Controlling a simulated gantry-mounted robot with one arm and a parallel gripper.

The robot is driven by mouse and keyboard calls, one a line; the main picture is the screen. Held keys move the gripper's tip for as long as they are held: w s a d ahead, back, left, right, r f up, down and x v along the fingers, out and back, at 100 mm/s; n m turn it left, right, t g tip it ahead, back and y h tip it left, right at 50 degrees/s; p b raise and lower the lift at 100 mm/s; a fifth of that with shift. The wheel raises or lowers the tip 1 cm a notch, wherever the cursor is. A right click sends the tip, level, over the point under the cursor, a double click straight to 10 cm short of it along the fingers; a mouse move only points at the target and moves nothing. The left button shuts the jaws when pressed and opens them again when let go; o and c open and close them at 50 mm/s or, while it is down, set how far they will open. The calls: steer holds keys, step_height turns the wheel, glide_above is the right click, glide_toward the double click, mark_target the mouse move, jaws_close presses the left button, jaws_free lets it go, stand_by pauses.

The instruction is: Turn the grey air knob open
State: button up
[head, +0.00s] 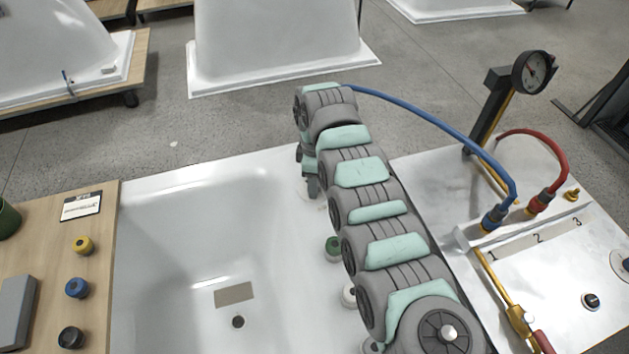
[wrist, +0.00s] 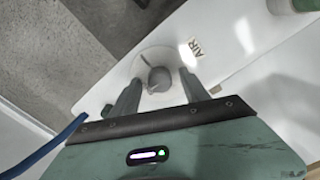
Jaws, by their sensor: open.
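The grey air knob (wrist: 158,80) sits on a round pale plate (wrist: 148,62) on the white tub rim in the wrist view, beside a printed AIR label (wrist: 195,47). A thin pointed part of it shows toward the upper left. My gripper (wrist: 161,77) is open, with one finger on each side of the knob; whether either finger touches it I cannot tell. In the head view my gripper (head: 311,180) is low over the tub's rim, at the far end of my arm. The knob is hidden there behind my gripper and arm.
A green knob (head: 333,246) and a white knob (head: 348,295) stand beside my arm. A blue hose (head: 435,122) runs from my wrist to a fitting on the right. A gauge (head: 531,71) stands at the back right. The tub basin (head: 190,240) is open on the left.

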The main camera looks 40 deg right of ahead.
jaws_close()
stand_by(0.6)
